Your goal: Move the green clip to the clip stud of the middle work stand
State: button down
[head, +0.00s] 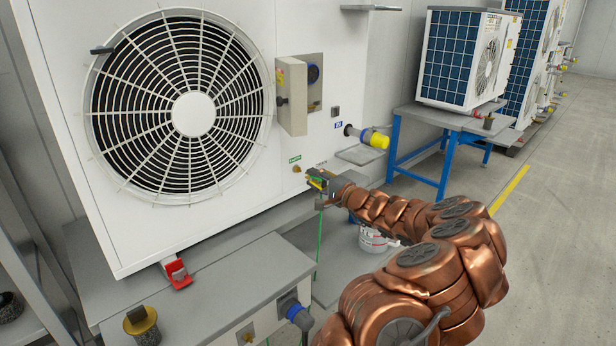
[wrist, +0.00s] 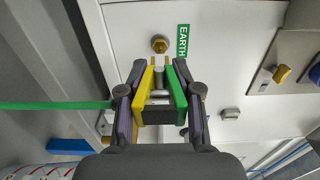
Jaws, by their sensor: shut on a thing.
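My gripper (head: 316,180) is shut on the green clip (head: 313,184), in front of the lower side of the large white fan unit (head: 240,190). In the wrist view, the clip (wrist: 178,92) has one green and one yellow jaw and sits between my gripper's fingers (wrist: 160,82). Its green cable (wrist: 50,105) runs left; in the head view it hangs down. A brass stud (wrist: 160,44) beside a green EARTH label (wrist: 183,42) is on the white panel just beyond the clip's tips, apart from them. I cannot tell which stand is the middle one.
A blue-legged stand (head: 445,118) with another unit is behind at right. A grey stand (head: 220,290) with a brass fitting is at front left. A red clamp (head: 177,273), yellow-capped pipe (head: 374,139) and white bucket (head: 372,241) are nearby. Open floor (head: 560,190) is at right.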

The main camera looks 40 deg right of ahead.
jog(key=shift+s, duration=1)
